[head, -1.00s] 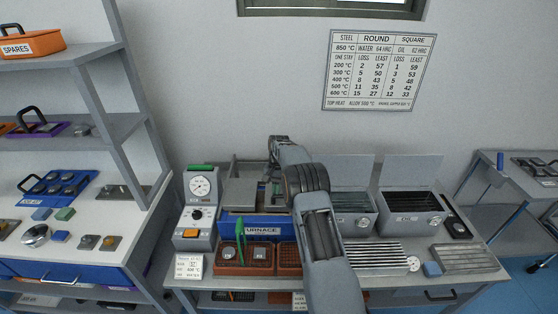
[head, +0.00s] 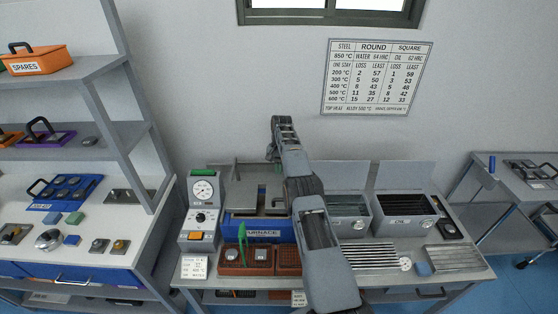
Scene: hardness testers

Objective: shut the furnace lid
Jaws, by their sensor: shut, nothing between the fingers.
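The blue furnace (head: 240,226) stands on the bench at the centre of the head view, with its name plate to the front. Its grey lid plate (head: 238,199) lies flat on top, towards the left. A dark gap shows beside the plate, and a thin upright post stands at its left. My arm crosses the view from the bottom and hides the furnace's right side. My gripper (head: 271,155) is at the arm's far end, above and behind the furnace top. It is shut and empty, small and partly hidden, and it appears apart from the lid.
A gauge unit (head: 203,205) stands left of the furnace. Brown block trays (head: 234,270) with a green upright piece stand in front. Two open-lidded quench tanks (head: 405,211) and a ribbed rack (head: 368,254) are at the right. Shelves (head: 95,75) rise at the left.

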